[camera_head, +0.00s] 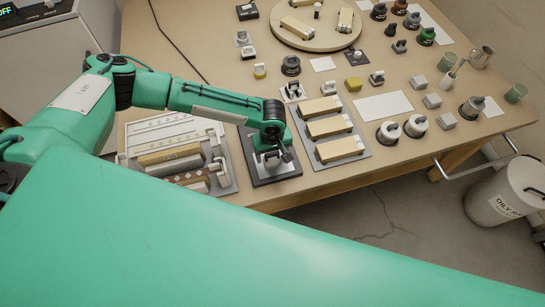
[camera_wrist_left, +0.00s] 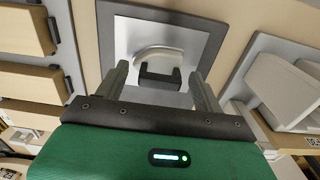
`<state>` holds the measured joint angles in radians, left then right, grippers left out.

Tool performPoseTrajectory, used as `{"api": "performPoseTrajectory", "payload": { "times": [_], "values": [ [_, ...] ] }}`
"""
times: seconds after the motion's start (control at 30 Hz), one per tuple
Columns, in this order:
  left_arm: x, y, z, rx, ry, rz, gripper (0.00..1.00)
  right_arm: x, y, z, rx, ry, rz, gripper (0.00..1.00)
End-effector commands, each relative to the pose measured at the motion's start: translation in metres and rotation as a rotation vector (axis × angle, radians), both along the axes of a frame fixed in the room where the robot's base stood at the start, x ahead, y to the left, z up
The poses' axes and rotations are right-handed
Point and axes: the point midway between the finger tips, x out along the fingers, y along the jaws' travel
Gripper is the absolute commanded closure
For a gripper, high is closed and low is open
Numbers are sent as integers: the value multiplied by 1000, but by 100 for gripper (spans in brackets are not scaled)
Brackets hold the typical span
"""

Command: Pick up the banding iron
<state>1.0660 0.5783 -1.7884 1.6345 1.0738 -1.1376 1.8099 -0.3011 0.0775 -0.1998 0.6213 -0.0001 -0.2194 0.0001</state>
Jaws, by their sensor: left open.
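The banding iron (camera_wrist_left: 160,58), a small tool with a silver curved part and a dark handle, sits on a pale plate in a dark-framed stand (camera_wrist_left: 192,28). In the head view the stand (camera_head: 262,181) is at the bench's front edge, and the iron is largely hidden by my gripper. My left gripper (camera_head: 275,153) is directly over the stand. In the left wrist view its two fingers (camera_wrist_left: 161,88) are open, one to each side of the iron's dark handle, with gaps visible. Whether the fingertips are down at handle height I cannot tell. My right gripper is not in view.
A grey tray of wooden-topped blocks (camera_head: 348,157) stands close to the right of the stand. A white rack (camera_head: 130,160) stands close to the left. Several jars and small tools fill the bench behind. A bin (camera_head: 495,205) stands on the floor at right.

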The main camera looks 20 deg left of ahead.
Motion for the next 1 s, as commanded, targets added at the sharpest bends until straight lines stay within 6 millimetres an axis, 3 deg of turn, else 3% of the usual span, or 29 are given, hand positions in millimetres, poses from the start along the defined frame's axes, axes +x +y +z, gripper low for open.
{"api": "performPoseTrajectory", "payload": {
  "times": [0.2, 0.53, 0.83, 1.0],
  "values": [
    [0, 0, -1, 0, 0, 0, 33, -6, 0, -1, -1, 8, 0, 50],
    [0, 0, 0, 0, 0, 0, 97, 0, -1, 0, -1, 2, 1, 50],
    [1, 0, 2, -2, -1, 0, 97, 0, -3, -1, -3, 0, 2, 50],
    [1, 0, 16, -2, -2, 1, 97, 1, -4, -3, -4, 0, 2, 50]
  ]
}}
